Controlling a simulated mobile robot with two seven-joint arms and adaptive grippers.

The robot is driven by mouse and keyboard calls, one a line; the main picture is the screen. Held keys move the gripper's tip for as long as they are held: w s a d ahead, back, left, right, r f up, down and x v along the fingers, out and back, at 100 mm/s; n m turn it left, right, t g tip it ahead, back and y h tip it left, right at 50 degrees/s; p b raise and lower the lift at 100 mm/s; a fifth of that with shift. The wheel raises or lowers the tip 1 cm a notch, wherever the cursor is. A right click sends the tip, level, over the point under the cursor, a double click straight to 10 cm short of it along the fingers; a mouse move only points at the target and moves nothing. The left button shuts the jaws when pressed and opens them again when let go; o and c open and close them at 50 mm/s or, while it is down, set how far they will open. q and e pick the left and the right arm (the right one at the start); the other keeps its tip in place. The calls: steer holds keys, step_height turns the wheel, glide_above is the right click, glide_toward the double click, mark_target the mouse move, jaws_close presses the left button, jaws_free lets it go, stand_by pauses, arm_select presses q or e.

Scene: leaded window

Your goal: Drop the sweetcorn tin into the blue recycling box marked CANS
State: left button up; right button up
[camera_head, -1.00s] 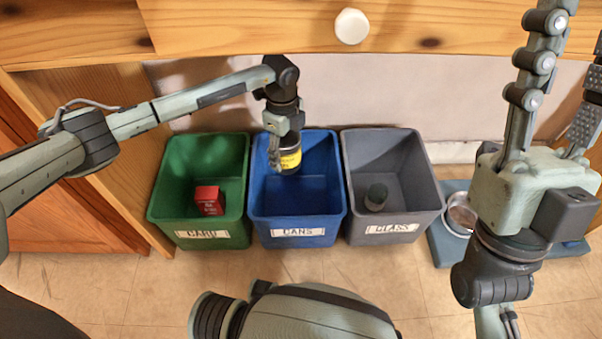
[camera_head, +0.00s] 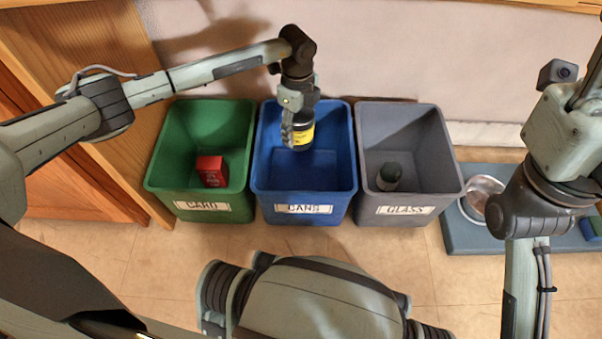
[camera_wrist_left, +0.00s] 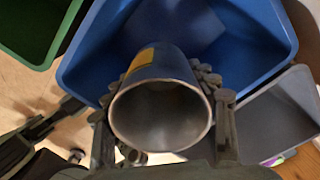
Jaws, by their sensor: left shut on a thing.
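The sweetcorn tin (camera_head: 303,133) is dark with a yellow label. My left gripper (camera_head: 297,128) is shut around it and holds it over the opening of the blue box marked CANS (camera_head: 304,208). In the left wrist view the tin (camera_wrist_left: 160,115) shows its open, empty-looking end, between the two fingers, with the blue box (camera_wrist_left: 215,50) beyond it. I cannot tell whether the tin's lower end is below the rim. The visible floor of the blue box is bare. My right gripper (camera_head: 575,125) is at the right edge, its fingertips out of view.
The green CARD box (camera_head: 213,208) stands close on the left with a red carton (camera_head: 211,171) inside. The grey GLASS box (camera_head: 405,210) stands close on the right with a dark jar (camera_head: 389,177) inside. A metal bowl (camera_head: 482,192) sits on a blue-grey mat (camera_head: 460,235) further right.

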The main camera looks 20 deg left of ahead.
arm_select(q)
steer(key=o, duration=1.2)
steer(key=shift+r, duration=0.1)
step_height(320, 180, up, 12)
steer(key=shift+f, duration=0.1)
